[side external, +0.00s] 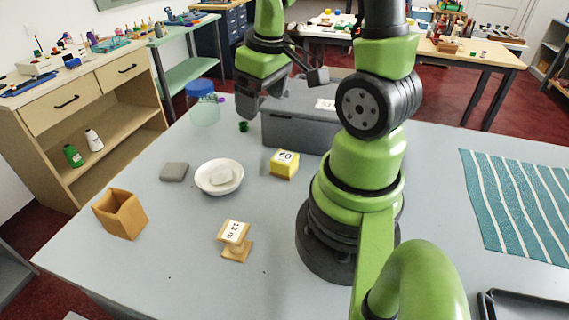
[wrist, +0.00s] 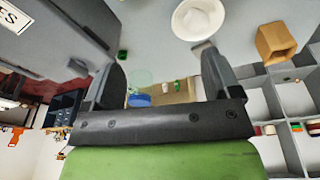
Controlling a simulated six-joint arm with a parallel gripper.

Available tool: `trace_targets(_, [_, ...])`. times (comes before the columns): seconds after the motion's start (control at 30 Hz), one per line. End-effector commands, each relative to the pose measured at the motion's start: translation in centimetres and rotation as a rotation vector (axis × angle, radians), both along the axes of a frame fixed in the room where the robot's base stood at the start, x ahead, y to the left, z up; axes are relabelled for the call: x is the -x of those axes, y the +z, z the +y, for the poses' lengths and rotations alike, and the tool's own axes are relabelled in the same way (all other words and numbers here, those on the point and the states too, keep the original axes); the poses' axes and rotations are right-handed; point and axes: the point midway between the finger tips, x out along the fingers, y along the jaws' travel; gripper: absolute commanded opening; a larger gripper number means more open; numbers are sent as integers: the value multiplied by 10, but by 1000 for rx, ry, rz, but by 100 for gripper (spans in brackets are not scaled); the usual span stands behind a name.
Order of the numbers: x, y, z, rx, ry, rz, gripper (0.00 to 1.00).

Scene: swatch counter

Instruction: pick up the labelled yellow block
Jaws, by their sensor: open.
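The yellow block (side external: 284,170) sits on the grey table in the side view, with a white label on top that seems to read 60. It is just in front of the grey box and left of my arm's base. My gripper (side external: 260,100) is raised behind and left of it, near the left end of the grey box, clear of the block. In the wrist view my gripper (wrist: 162,62) has its two dark fingers wide apart with nothing held between them. The yellow block does not show in the wrist view.
A grey labelled box (side external: 290,132) stands behind the block.

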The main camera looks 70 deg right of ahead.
Motion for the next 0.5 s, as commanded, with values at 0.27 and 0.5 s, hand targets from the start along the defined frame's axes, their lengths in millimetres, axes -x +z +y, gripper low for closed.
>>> trace_targets(0.27, [32, -66, -34, -58, 67, 160, 83])
trace_targets(0.5, [37, -89, -36, -72, 85, 178, 83])
